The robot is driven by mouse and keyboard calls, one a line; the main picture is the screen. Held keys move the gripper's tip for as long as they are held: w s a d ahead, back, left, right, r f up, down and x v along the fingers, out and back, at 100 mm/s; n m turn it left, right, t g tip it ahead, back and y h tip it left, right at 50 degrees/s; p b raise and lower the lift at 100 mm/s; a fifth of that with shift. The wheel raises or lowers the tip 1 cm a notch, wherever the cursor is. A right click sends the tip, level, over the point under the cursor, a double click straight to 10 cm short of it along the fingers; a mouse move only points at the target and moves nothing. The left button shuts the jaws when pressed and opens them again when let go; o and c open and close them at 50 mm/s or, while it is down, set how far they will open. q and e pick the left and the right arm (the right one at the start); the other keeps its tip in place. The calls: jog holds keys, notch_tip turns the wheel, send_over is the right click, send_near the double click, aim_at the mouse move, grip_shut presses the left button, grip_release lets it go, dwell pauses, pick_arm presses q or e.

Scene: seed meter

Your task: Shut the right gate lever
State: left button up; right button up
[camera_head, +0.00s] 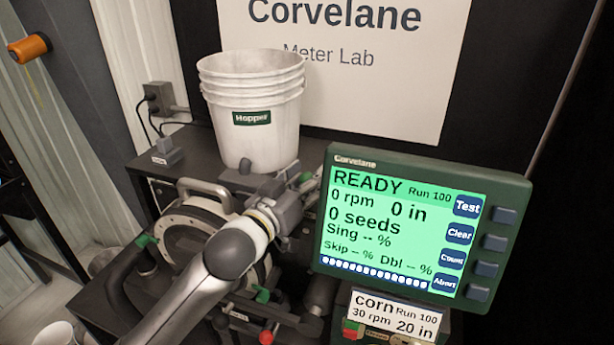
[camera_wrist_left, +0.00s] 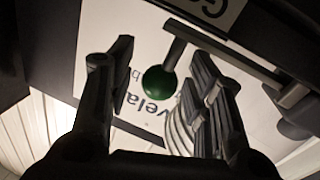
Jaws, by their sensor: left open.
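A green ball knob (camera_wrist_left: 160,82) on a short dark stem shows in the left wrist view, hanging from a grey bar; it looks like a gate lever. My left gripper (camera_wrist_left: 163,62) is open, with one finger on each side of the knob; I cannot tell whether either touches it. In the head view my left gripper (camera_head: 297,197) is beside the base of the white hopper bucket (camera_head: 252,145), and a bit of green (camera_head: 305,177) shows at its fingertips. The gripper hides most of the lever there. My right gripper is not in view.
The monitor (camera_head: 395,225) reading READY stands close to the right of my left gripper. The round seed meter housing (camera_head: 185,228) is under my left arm. A green-tipped handle (camera_head: 146,241) is at its left. A Corvelane sign (camera_head: 385,70) hangs behind.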

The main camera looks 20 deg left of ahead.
pick_arm(q)
grip_shut()
dwell(0.3)
jog(key=shift+a+p, duration=0.3)
jog(key=shift+a, duration=1.25)
jog(key=shift+c, duration=2.4)
grip_release()
jog(key=o, duration=0.5)
jog(key=shift+d, duration=0.35)
jog(key=shift+a, duration=0.15)
jog(key=shift+v, duration=3.75)
